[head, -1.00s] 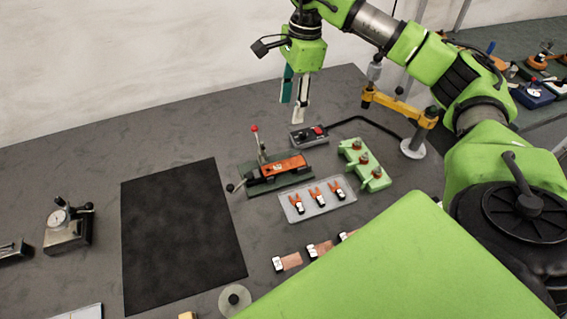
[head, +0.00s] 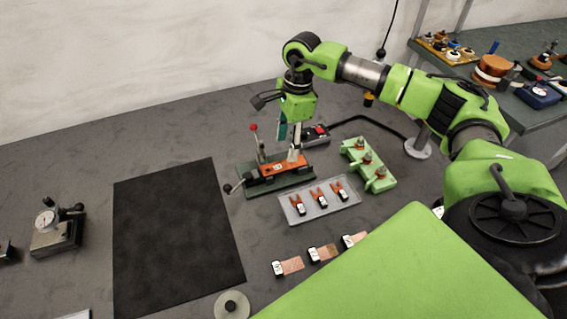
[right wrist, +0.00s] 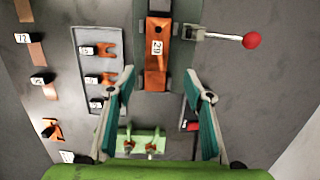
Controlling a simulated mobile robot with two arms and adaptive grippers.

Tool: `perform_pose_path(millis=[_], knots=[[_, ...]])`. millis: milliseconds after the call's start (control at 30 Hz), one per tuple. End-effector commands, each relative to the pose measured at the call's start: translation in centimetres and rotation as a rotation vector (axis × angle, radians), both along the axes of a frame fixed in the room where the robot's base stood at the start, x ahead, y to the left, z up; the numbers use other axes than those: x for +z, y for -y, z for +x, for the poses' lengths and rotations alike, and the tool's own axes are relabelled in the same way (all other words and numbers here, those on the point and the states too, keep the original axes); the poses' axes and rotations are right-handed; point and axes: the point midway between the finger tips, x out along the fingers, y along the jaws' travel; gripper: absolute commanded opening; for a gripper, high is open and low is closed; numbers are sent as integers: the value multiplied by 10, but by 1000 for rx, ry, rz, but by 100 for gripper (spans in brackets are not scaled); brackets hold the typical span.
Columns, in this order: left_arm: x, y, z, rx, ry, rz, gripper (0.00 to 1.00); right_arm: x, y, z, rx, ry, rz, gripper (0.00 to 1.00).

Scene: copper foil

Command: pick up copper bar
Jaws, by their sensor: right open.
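The copper bar (head: 290,165), an orange-copper block with a white number tag, lies in a dark green clamp fixture (head: 262,187) on the grey table. In the right wrist view the copper bar (right wrist: 155,72) runs up and down the picture, its near end close to the line between my fingertips. My right gripper (head: 288,157) is open and points down over the bar's right part. In the right wrist view its two teal-backed fingers (right wrist: 160,84) stand apart on either side of the bar, holding nothing. My left gripper is not in view.
The fixture's red-knobbed lever (right wrist: 252,40) sticks out beside the bar. A clear tray (head: 322,208) with three copper forks, a green block with posts (head: 366,163) and a switch box (head: 316,135) stand close by. A black mat (head: 175,240) lies to the left.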

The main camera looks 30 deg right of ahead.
Motion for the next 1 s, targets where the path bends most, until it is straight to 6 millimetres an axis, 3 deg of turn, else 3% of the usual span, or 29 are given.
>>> perform_pose_path(millis=[167,300,433,700,733,900,1000], knots=[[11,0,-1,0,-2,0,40,-11,-4,-2,1,-3,-1,47],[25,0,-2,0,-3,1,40,-31,-10,-6,1,-4,0,47],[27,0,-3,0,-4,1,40,-49,-11,-5,0,-2,0,47],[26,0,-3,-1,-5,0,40,-54,-11,-4,1,1,0,47],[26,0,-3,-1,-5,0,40,-54,-11,-4,1,1,0,45],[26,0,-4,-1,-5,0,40,-54,-11,-4,1,1,0,0],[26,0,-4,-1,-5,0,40,-53,-11,-3,1,2,0,0]])
